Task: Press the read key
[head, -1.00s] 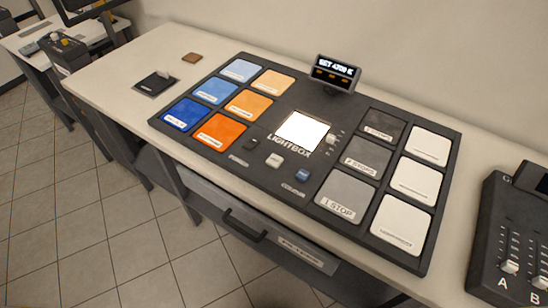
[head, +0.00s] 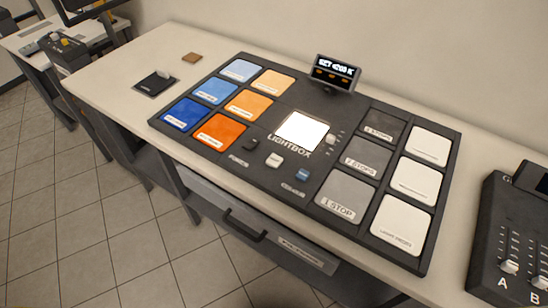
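The dark lightbox panel (head: 325,214) lies on the white bench, with a lit white square (head: 302,131) near its middle. Along its front part sit a small black key (head: 251,144), a white key (head: 274,160) and a blue key (head: 302,175). Their labels are too small to read surely, so I cannot tell which is the read key. A small display (head: 336,72) stands at the panel's back edge with a white text line and orange marks below. Neither of my grippers is in view.
Blue and orange swatches (head: 220,131) fill the panel's left side; grey and white tiles (head: 402,226) fill its right. A slider (head: 331,139) sits beside the lit square. A fader console (head: 510,240) stands at the right. A black pad (head: 155,84) and brown square (head: 192,57) lie at the left.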

